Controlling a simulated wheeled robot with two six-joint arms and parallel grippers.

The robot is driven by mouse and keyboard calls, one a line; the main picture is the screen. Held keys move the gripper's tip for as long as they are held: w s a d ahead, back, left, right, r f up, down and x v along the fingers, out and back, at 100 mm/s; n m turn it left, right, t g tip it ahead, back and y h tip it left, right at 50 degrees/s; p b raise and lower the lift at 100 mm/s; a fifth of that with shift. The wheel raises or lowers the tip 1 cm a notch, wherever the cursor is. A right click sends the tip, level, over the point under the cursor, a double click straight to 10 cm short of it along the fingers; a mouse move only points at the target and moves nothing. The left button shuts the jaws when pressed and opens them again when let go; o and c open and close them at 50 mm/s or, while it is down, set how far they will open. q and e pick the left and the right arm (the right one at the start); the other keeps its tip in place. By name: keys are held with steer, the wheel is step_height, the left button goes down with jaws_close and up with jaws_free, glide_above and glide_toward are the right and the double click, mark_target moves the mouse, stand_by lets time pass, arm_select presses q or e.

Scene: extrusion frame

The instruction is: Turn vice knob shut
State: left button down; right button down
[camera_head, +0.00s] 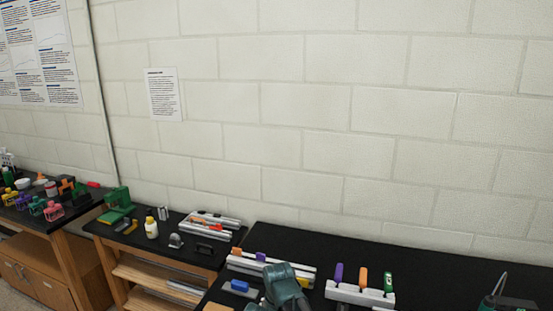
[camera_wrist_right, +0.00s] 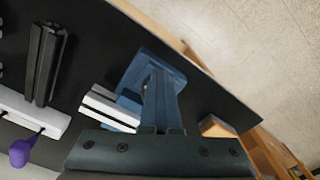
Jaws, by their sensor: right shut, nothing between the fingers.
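In the right wrist view, my right gripper (camera_wrist_right: 162,98) reaches up from the bottom with its fingers together and nothing between them. It lies over a blue body (camera_wrist_right: 139,64) that looks like the vice, on the black bench top. The gripper covers much of this body. I cannot make out the knob or tell whether the fingers touch the vice. A white-and-black bar (camera_wrist_right: 108,107) lies beside the blue body, to its left. In the head view, part of my arm covers the bench's front middle. My left gripper is not in view.
In the head view, a white rack (camera_head: 350,293) holds purple, orange and green handles. A light rail (camera_head: 275,268) and a blue block (camera_head: 240,285) lie left of my arm. A dark profile (camera_wrist_right: 46,62) and purple handle (camera_wrist_right: 26,151) are left in the wrist view.

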steer(key=shift+s+r, duration=0.1)
steer(key=shift+s, duration=0.1)
step_height(320, 180, up, 6)
steer(key=p, duration=0.6)
steer(key=n, duration=0.2)
steer(key=d+n, duration=0.1)
steer(key=n, duration=0.1)
steer(key=w+d+n+p, duration=0.1)
steer(key=n, duration=0.1)
steer(key=shift+r, duration=0.4)
steer(key=shift+f, duration=0.1)
